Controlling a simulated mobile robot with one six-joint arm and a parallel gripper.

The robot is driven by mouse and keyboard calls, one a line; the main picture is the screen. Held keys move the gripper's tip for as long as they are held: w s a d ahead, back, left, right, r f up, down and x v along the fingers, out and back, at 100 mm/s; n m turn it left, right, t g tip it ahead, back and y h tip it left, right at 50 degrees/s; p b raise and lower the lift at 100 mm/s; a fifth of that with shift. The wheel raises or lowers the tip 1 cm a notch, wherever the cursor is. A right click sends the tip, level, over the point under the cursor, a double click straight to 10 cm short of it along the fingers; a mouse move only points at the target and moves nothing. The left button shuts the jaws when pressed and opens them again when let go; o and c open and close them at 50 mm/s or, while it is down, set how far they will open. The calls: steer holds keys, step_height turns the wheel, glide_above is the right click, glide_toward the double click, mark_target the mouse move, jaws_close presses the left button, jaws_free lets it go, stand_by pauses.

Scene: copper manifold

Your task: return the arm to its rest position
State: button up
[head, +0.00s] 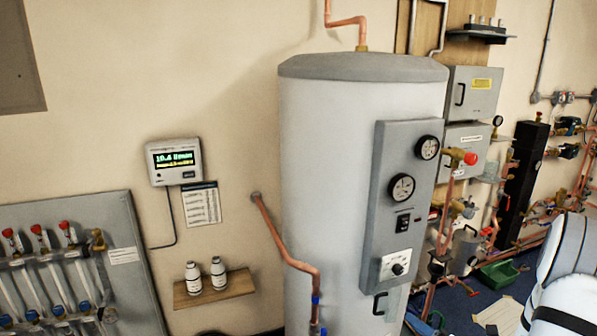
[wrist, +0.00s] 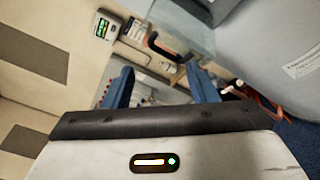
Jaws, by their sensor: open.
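My gripper (wrist: 159,75) shows in the wrist view with its two blue fingers spread apart. Nothing is held between them. White parts of my arm (head: 575,270) with dark stripes show at the lower right of the head view. My gripper's fingers are not visible there.
A tall grey cylinder tank (head: 325,160) with a gauge panel (head: 403,180) stands in the middle. A wall display (head: 174,162) and a shelf (head: 214,290) with two bottles are to its left. Copper pipes and grey boxes (head: 470,90) crowd the right.

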steer(key=s+a+r+n+g, duration=0.4)
steer(key=s+a+n+g, duration=0.25)
steer(key=a+n, duration=0.35)
steer(key=s+a+r+n+g, duration=0.4)
steer(key=s+a+n+g, duration=0.3)
steer(key=n, duration=0.5)
steer(key=s+d+r+n+t+h, duration=0.1)
steer(key=s+d+r+n+h, duration=0.1)
steer(key=n, duration=0.7)
steer(key=s+d+r+n+t+h, duration=0.1)
steer(key=s+r+n+h, duration=0.3)
steer(key=n+h, duration=0.3)
steer(key=shift+d+n+h, duration=0.3)
steer(key=shift+d+n, duration=0.1)
steer(key=shift+n, duration=0.7)
steer(key=shift+c, duration=0.2)
